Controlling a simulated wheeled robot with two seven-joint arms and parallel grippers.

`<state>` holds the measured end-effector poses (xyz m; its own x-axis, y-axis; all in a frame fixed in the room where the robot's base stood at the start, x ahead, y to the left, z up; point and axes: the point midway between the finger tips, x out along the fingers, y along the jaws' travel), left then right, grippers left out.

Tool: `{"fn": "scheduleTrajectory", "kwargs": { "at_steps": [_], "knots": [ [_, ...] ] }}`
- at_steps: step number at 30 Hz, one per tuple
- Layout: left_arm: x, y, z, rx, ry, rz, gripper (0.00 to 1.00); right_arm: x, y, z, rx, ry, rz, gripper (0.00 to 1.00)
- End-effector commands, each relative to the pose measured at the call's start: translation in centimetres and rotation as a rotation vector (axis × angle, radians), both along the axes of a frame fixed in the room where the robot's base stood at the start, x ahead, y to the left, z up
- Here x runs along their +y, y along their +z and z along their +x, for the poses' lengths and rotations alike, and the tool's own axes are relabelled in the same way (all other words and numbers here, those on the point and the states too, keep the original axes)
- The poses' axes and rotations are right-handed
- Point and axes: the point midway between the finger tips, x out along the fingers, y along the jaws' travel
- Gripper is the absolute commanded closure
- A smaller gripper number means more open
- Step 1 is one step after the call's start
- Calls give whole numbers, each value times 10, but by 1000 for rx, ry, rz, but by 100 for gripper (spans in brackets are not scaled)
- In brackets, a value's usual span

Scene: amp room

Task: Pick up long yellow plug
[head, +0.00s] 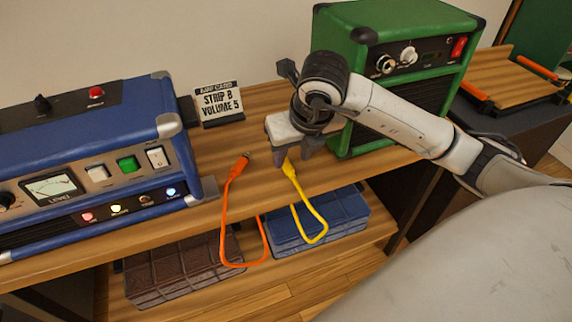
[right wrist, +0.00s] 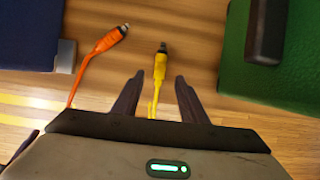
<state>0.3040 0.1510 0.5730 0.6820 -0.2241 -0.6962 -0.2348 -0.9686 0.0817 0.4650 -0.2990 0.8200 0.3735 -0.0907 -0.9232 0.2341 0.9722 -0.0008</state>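The yellow plug (head: 288,168) lies on the wooden shelf top, and its cable hangs in a loop over the front edge. In the right wrist view the yellow plug (right wrist: 160,66) points away from me, its cable running back between the fingers. My right gripper (head: 294,158) is above it, fingers pointing down. The right wrist view shows the two fingers (right wrist: 156,84) spread apart, one on each side of the plug, with gaps and nothing held. Whether the fingers are at plug height is hard to tell. My left gripper is not in view.
An orange plug (head: 239,166) with a hanging cable lies to the left. A blue amp (head: 90,170) stands at left, a green amp (head: 400,60) close at right. A card reading "STRIP B VOLUME 5" (head: 218,104) stands behind. Brown (head: 180,272) and blue (head: 345,210) cases sit on the lower shelf.

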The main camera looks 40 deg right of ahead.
Motion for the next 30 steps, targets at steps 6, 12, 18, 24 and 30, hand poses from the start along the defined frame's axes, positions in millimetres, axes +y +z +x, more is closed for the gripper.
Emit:
{"fn": "scheduleTrajectory", "kwargs": {
  "at_steps": [6, 12, 18, 24, 30],
  "knots": [
    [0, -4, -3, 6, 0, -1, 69, -2, -34, 7, 5, -1, 1, 61],
    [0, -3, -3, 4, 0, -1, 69, -2, -43, 12, 2, -1, 1, 61],
    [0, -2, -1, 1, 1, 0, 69, -2, -43, 12, 2, 0, 1, 68],
    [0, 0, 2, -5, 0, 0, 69, -2, -43, 12, 2, 0, 0, 100],
    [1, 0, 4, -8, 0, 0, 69, -2, -42, 12, 1, 0, 1, 100]
  ]
}}
